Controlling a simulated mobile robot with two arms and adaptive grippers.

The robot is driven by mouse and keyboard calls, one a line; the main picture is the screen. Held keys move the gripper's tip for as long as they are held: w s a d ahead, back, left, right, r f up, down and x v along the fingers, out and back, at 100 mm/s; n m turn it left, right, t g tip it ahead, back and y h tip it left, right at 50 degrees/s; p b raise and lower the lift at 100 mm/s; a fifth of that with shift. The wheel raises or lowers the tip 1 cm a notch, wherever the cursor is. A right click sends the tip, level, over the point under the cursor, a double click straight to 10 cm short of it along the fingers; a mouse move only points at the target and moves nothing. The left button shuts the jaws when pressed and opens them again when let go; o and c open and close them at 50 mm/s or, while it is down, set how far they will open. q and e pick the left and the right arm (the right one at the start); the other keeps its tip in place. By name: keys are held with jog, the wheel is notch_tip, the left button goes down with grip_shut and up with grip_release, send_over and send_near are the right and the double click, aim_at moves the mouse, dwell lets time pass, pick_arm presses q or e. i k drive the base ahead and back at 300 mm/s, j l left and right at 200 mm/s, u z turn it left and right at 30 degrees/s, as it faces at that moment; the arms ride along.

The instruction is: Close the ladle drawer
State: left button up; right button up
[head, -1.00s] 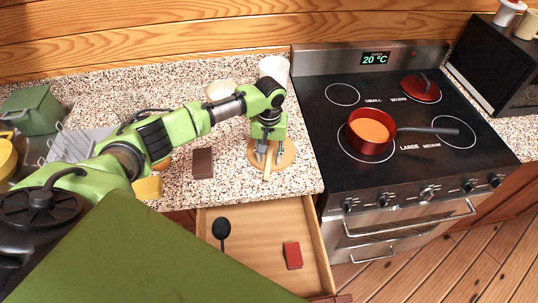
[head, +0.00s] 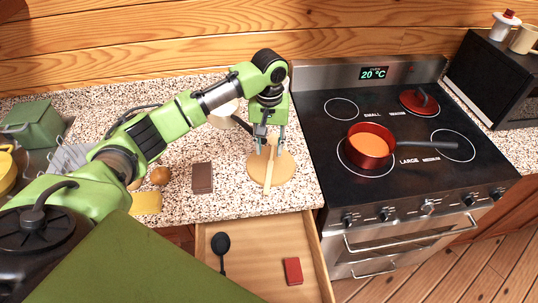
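The ladle drawer (head: 252,240) is pulled out below the counter, left of the stove. A black ladle (head: 221,245) and a small red box (head: 293,271) lie in it. My green body part hides the drawer's lower left. My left gripper (head: 270,143) points down over a round wooden board (head: 284,170) on the counter, behind the drawer. Its fingers are apart, close to the upper end of a light wooden stick (head: 268,174) on the board. I cannot tell if they touch the stick. My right gripper is not in view.
The stove (head: 400,188) stands right of the drawer, with a red pot (head: 369,145) of orange soup and a red lid (head: 419,101) on top. A dark brown block (head: 202,177) and a yellow sponge (head: 147,202) lie near the counter's front edge.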

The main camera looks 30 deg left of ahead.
aim_at(260, 244)
jog(key=l, duration=0.75)
jog(key=k+l, duration=0.1)
jog(key=l, duration=0.65)
jog(key=k+l, duration=0.1)
jog(key=l, duration=0.6)
